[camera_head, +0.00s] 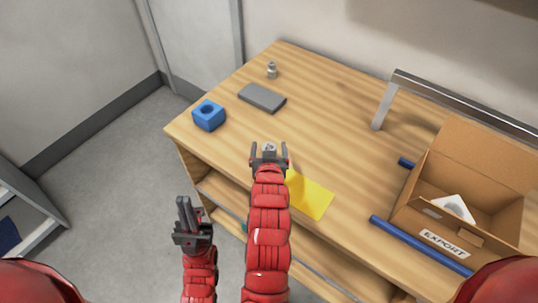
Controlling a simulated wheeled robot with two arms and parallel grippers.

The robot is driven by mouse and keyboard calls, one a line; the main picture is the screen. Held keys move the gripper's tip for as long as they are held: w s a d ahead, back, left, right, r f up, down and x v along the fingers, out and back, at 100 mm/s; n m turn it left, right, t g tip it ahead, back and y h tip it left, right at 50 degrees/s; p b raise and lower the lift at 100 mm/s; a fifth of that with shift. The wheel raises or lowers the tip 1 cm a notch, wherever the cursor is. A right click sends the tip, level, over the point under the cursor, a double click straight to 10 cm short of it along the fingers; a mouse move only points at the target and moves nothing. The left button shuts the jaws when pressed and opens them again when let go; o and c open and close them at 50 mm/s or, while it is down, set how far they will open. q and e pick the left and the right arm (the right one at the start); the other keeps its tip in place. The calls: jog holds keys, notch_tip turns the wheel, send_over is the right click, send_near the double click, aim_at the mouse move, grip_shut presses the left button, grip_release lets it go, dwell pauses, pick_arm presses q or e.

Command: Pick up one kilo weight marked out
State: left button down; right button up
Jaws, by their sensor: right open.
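A small grey metal weight (271,70) stands upright near the back left of the wooden table. Its marking is too small to read. My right gripper (269,152) is over the table's front left part, beside a yellow sheet. Its jaws are open, and a small grey object (270,147) shows between the fingers. It looks like a second weight, mostly hidden by the gripper; I cannot tell whether the fingers touch it. My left gripper (186,210) is in front of the table's left end, away from the weights. Its fingers point up, and their gap is unclear.
A blue block with a round hole (208,116) and a flat grey slab (262,97) lie on the left of the table (335,130). The yellow sheet (311,197) lies near the front edge. An open cardboard box marked EXPORT (480,160), blue bars (421,246) and a metal rail (460,105) occupy the right.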

grip_shut()
dwell(0.5)
